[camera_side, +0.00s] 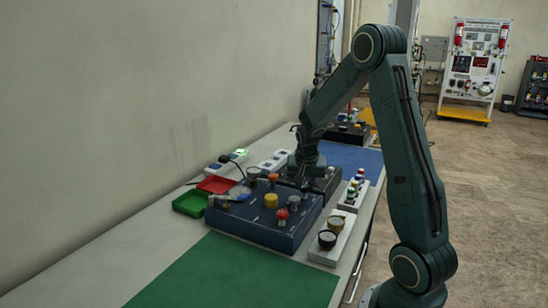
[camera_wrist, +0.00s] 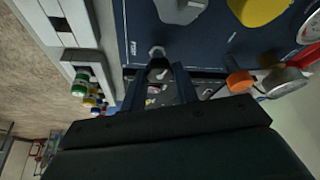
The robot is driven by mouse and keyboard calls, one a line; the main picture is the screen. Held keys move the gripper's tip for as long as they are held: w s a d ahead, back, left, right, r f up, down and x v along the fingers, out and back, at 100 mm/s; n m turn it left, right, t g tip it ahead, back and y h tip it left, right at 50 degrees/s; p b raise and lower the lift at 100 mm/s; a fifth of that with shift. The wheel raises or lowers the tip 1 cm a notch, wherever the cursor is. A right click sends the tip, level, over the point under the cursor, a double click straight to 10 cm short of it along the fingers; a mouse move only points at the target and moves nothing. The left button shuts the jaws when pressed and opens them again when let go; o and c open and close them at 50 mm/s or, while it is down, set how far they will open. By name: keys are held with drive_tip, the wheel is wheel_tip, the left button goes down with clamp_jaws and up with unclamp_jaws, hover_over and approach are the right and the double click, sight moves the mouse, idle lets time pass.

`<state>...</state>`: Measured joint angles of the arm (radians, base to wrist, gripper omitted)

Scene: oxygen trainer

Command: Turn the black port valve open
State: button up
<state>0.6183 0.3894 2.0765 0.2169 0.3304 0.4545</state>
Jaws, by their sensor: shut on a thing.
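The dark blue panel (camera_side: 250,225) lies on the bench and carries several knobs and a gauge. My gripper (camera_side: 305,182) reaches down at the panel's far right edge. In the wrist view my gripper (camera_wrist: 159,80) has its two fingers on either side of the black port valve (camera_wrist: 158,68), a small dark knob with a grey stem end, and is shut on it. In the side view the valve is hidden by my gripper. How far the valve is turned cannot be told.
On the panel, an orange knob (camera_side: 272,178), a yellow knob (camera_side: 271,201) and a red knob (camera_side: 281,216) stand near my gripper. Red (camera_side: 216,184) and green (camera_side: 189,204) trays lie left. A white block with round knobs (camera_side: 333,246) stands right. The green mat (camera_side: 235,275) is clear.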

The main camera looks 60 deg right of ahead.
drive_tip(key=n+t, duration=0.1)
drive_tip(key=n, duration=0.1)
drive_tip(key=n+t+y, duration=0.1)
drive_tip(key=n, duration=0.2)
drive_tip(key=shift+s+d+n, duration=0.15)
drive_tip(key=shift+n, duration=0.15)
drive_tip(key=n+y, duration=0.1)
drive_tip(key=n, duration=0.4)
drive_tip(key=shift+d+t+y, duration=0.1)
drive_tip(key=shift+t+y, duration=0.3)
drive_tip(key=o, duration=1)
drive_tip(key=shift+s+r, duration=0.1)
drive_tip(key=v, duration=1.3)
drive_tip(key=shift+r, duration=0.3)
